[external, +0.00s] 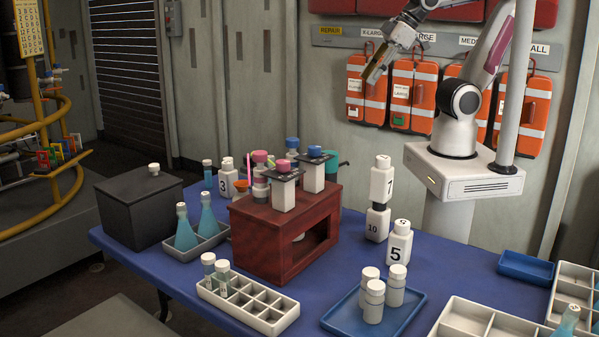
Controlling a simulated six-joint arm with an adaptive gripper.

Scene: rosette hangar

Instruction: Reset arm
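A dark red wooden stand (268,240) with capped bottles stands mid-table. A black box (140,210) and a tray of blue flasks (208,244) are left. Numbered white bottles (398,242) stand right of it. A compartment tray (262,315) and blue tray (345,318) are in front.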

